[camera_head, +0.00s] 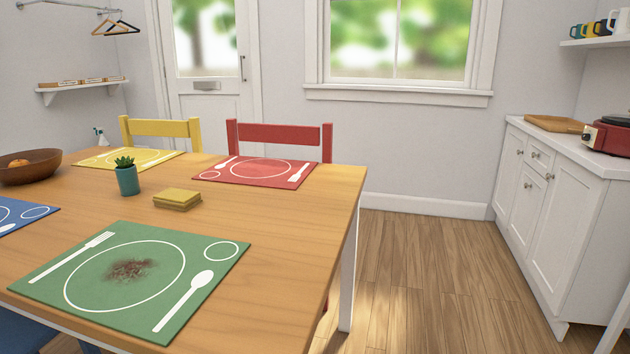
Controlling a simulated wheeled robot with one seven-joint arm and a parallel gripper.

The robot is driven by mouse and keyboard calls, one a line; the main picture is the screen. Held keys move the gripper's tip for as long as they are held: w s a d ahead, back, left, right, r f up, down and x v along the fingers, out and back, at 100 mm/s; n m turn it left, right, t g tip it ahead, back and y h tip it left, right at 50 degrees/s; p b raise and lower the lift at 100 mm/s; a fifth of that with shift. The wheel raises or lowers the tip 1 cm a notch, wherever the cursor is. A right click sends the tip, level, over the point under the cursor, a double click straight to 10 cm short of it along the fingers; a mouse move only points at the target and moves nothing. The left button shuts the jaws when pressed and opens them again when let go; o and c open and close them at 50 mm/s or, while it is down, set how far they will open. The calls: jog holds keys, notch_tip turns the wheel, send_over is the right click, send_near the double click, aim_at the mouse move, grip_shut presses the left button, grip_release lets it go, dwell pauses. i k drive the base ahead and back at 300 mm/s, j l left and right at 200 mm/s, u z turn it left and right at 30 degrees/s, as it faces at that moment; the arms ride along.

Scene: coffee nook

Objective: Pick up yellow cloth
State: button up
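A folded yellow cloth (177,199) lies flat on the wooden table (275,228), near the middle of the tabletop. It sits just right of a teal pot with a plant and between the green and red placemats, touching neither. My gripper does not show in this view.
A potted plant (127,177) and a wooden bowl (30,166) stand on the table. Green (215,254), red (256,172), yellow and blue placemats lie around; the green one has brown crumbs. Chairs stand behind. Open floor (430,270) lies between table and white cabinet (545,200).

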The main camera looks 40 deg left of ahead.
aim_at(172, 198)
jog(key=i+u, duration=0.2)
jog(key=i, duration=0.6)
jog(key=i+u, duration=0.2)
jog(key=i, duration=0.55)
jog(key=i+l+u, duration=0.2)
jog(key=i, duration=0.6)
jog(key=u, duration=0.45)
jog(key=i+u, duration=0.15)
jog(key=u, duration=0.25)
jog(key=l+u, duration=0.1)
jog(key=u, duration=0.35)
jog(key=i+u, duration=0.1)
jog(key=u, duration=0.3)
jog(key=l+u, duration=0.15)
jog(key=u, duration=0.3)
